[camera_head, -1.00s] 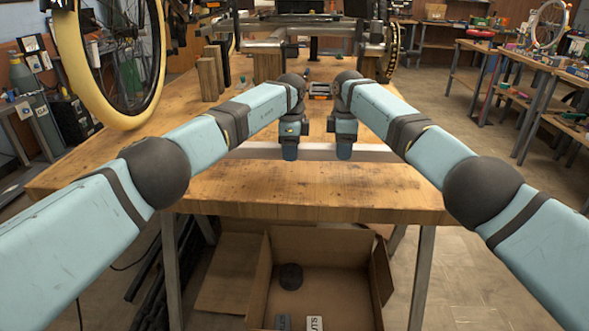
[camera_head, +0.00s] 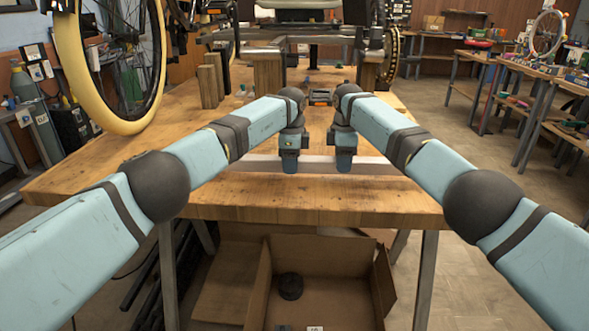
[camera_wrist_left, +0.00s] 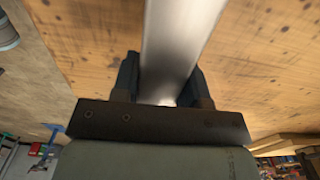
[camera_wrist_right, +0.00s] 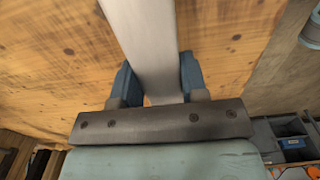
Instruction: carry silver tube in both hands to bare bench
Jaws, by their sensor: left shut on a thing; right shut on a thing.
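The silver tube (camera_head: 317,163) runs left to right over the front part of the wooden bench (camera_head: 310,200). My left gripper (camera_head: 289,166) is shut on the tube left of its middle. My right gripper (camera_head: 343,166) is shut on it a short way to the right. In the left wrist view the tube (camera_wrist_left: 175,45) passes between both fingers (camera_wrist_left: 163,85). In the right wrist view the tube (camera_wrist_right: 145,40) also sits between the fingers (camera_wrist_right: 157,80). I cannot tell whether the tube touches the bench top or hangs just above it.
Wooden blocks (camera_head: 208,86) and the trike frame (camera_head: 290,40) stand at the back of the bench. A yellow-tyred wheel (camera_head: 110,120) is at the left. An open cardboard box (camera_head: 340,285) is below the bench front. The bench's front strip is bare.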

